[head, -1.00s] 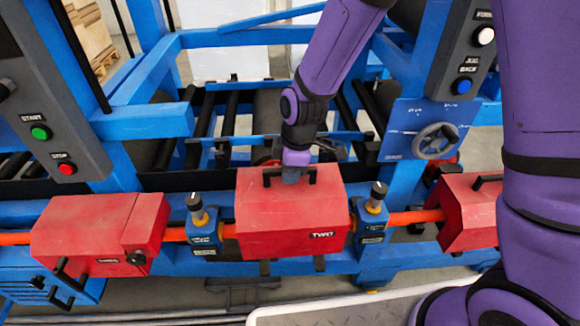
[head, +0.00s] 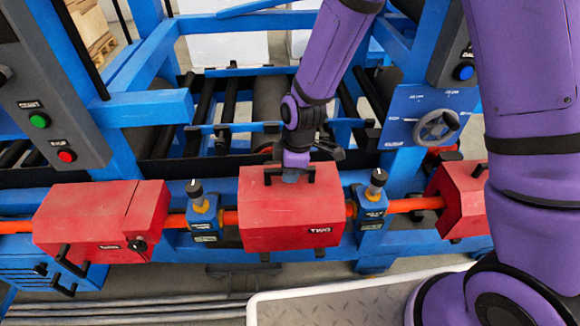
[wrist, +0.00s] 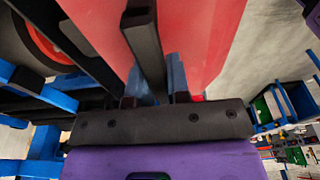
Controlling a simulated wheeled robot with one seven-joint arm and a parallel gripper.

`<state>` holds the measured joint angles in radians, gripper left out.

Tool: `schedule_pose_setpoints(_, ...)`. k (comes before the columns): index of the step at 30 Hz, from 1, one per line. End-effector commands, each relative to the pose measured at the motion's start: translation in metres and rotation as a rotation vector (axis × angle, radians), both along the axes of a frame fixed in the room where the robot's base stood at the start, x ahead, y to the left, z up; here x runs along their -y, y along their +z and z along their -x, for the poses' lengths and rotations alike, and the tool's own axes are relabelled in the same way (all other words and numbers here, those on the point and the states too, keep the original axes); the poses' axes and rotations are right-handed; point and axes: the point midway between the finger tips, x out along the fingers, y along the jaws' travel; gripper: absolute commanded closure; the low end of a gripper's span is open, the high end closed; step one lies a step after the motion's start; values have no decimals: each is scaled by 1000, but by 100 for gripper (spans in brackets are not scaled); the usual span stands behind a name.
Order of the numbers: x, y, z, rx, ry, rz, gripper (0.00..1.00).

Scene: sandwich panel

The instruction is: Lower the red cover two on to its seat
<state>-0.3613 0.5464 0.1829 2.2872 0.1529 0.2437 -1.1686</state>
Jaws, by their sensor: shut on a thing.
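The red cover two (head: 285,225) is level between two blue brackets on the orange bar in the head view. My gripper (head: 292,176) is shut on its black top handle (head: 310,174). In the wrist view my gripper (wrist: 160,98) grips the black handle bar (wrist: 146,55), with the red cover (wrist: 215,35) beyond it. The seat is hidden behind and under the cover. I cannot tell whether the cover touches it.
Blue brackets with black knobs stand close on the left (head: 203,222) and right (head: 371,205) of the cover. Another red cover (head: 100,220) is at the left and one (head: 462,200) at the right. A white-rimmed tray (head: 350,288) lies in front.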

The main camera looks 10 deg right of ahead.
Motion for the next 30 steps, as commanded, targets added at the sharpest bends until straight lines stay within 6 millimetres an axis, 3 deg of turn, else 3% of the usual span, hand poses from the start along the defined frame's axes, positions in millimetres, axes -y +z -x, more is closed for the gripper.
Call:
schedule_pose_setpoints(15, 0, -21, 0, -1, -1, 1, 100)
schedule_pose_setpoints(30, 0, -25, 0, 0, -1, 0, 100)
